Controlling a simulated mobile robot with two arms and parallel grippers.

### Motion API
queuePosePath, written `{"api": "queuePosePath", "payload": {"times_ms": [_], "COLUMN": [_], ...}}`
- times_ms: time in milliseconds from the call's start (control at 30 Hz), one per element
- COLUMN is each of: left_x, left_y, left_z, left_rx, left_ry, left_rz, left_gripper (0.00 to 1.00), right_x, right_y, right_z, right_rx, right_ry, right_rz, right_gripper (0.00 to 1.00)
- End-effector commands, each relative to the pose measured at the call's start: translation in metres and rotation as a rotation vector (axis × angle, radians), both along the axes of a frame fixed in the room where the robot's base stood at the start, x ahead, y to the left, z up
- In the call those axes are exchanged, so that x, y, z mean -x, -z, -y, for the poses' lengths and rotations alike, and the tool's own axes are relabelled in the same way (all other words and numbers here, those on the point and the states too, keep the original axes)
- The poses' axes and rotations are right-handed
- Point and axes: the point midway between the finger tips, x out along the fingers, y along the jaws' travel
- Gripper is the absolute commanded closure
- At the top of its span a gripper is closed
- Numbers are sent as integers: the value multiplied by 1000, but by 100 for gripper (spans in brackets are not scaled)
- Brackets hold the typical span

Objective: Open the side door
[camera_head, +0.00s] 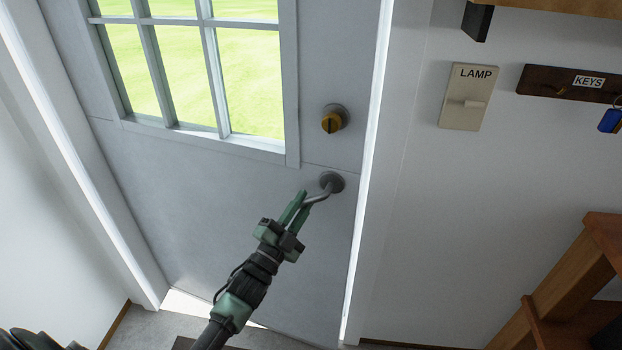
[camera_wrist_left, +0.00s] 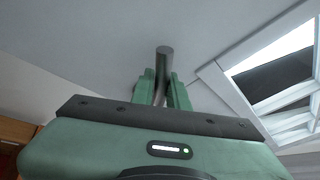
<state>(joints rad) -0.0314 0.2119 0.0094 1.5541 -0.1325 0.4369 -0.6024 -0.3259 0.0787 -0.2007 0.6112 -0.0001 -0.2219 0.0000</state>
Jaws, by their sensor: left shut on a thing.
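The side door (camera_head: 210,190) is grey with a paned window in its upper part, and grass shows through the glass. Bright light shows along its right edge and at its bottom left. A brass deadbolt turn (camera_head: 331,122) sits on a round grey plate above the metal lever handle (camera_head: 322,194). My left gripper (camera_head: 298,206) is shut on the lever handle, which slopes down to the left. In the left wrist view the lever (camera_wrist_left: 164,62) stands between the two green fingers (camera_wrist_left: 163,90). My right gripper is not in view.
To the right of the door are a lamp switch plate (camera_head: 467,97) and a key rack (camera_head: 562,84) with a blue key fob (camera_head: 610,121). A wooden shelf unit (camera_head: 570,280) stands at the lower right. A white wall (camera_head: 40,240) borders the left.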

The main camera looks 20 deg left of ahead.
Motion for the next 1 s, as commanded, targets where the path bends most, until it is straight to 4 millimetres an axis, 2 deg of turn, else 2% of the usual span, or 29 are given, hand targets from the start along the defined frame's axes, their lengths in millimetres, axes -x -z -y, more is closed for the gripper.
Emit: {"api": "queuePosePath", "payload": {"times_ms": [33, 333, 467, 600, 767, 1000], "left_x": [16, 106, 143, 175, 192, 193], "left_y": [-3, 1, 2, 2, 0, -1], "left_z": [-2, -8, -13, -18, -20, -19], "left_rx": [-1, -2, -1, 0, 1, 3], "left_ry": [16, 129, 177, 221, 246, 251], "left_rz": [-9, -12, -14, -13, -10, -6], "left_gripper": [100, 100, 100, 100, 100, 100], "right_x": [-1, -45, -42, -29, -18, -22], "right_y": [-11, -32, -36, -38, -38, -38], "right_z": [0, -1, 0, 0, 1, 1], "right_rx": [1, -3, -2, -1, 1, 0], "right_ry": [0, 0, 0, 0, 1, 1], "right_rz": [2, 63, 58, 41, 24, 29], "right_gripper": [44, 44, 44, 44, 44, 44]}}
